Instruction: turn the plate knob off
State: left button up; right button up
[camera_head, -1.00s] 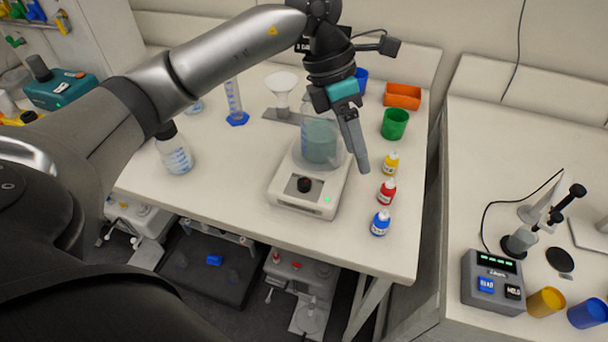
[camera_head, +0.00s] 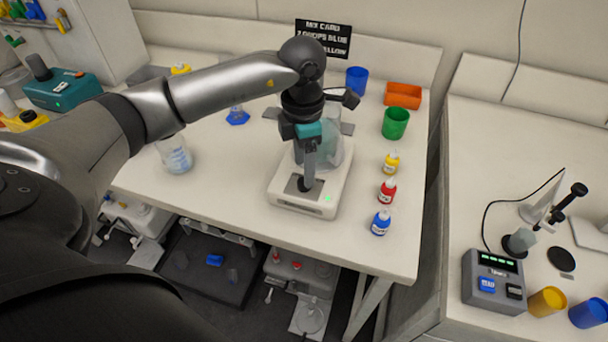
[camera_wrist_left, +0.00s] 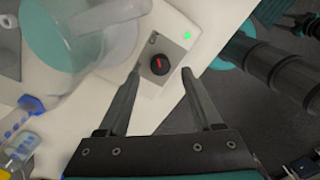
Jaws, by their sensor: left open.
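The white stirrer plate (camera_head: 330,192) stands on the table with a glass vessel (camera_head: 334,148) of teal liquid on top. Its black knob shows in the left wrist view (camera_wrist_left: 159,64) with a red mark, on a grey panel beside a lit green light (camera_wrist_left: 187,36). My left gripper (camera_head: 308,180) points down over the plate's front panel and hides most of the knob in the head view. In the left wrist view my left gripper (camera_wrist_left: 163,72) is open, its fingertips on either side of the knob. Contact cannot be told. My right gripper is not in view.
Yellow (camera_head: 391,163), red (camera_head: 388,190) and blue (camera_head: 381,223) dropper bottles stand right of the plate. A green cup (camera_head: 395,123), an orange tray (camera_head: 403,95) and a blue cup (camera_head: 356,80) are behind. A glass bottle (camera_head: 175,155) stands left. The table's front edge is close to the plate.

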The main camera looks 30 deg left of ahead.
pick_arm(q)
jog(key=shift+f, duration=1.8)
grip_shut()
